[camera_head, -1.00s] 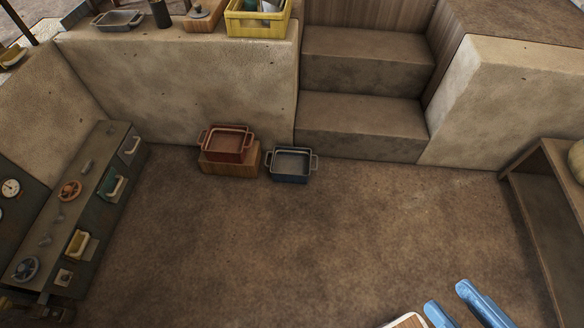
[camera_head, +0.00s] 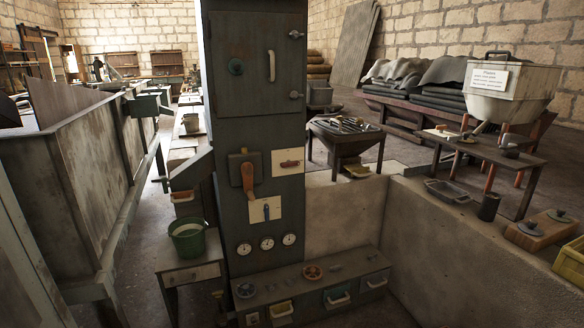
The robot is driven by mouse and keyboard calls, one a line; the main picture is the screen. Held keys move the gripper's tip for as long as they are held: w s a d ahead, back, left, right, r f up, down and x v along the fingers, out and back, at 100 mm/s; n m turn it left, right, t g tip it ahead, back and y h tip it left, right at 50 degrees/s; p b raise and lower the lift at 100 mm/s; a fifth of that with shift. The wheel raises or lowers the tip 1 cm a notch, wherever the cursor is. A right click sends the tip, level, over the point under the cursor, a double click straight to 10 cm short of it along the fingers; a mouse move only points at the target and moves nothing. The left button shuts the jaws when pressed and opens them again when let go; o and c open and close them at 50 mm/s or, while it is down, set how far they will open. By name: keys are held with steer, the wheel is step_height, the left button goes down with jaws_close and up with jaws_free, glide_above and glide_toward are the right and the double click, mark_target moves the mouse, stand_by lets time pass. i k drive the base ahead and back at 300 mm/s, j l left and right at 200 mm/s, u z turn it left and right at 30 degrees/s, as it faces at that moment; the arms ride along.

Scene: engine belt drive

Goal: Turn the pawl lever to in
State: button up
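A tall dark green cabinet (camera_head: 255,110) stands in the middle of the head view. On its front are an orange-brown lever (camera_head: 248,177) hanging from a dark box, a small red handle (camera_head: 290,163) on a cream plate, and a small blue lever (camera_head: 266,211) on another cream plate. The blue lever looks roughly upright and the red handle roughly level. I cannot read any label, so I cannot tell which of these is the pawl lever or where its "in" position lies. My gripper is not in view.
Several gauges (camera_head: 267,243) sit below the levers. A low bench (camera_head: 340,283) with handwheels and drawers juts out at the cabinet's foot. A green bucket (camera_head: 187,238) stands on a small table at left. A low wall (camera_head: 430,260) bounds the right side.

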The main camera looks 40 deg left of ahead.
mark_target(290, 163)
steer(key=u, duration=0.5)
steer(key=i+j+u, duration=0.25)
steer(key=i, duration=0.25)
steer(key=i+l+u, duration=0.1)
steer(key=i+u, duration=0.2)
steer(key=i, duration=0.25)
steer(key=i+z, duration=0.15)
steer(key=i, duration=0.4)
steer(key=i+j+z, duration=0.2)
steer(key=i, duration=0.3)
steer(key=i+j+z, duration=0.15)
steer(key=i, duration=0.4)
steer(key=z, duration=0.2)
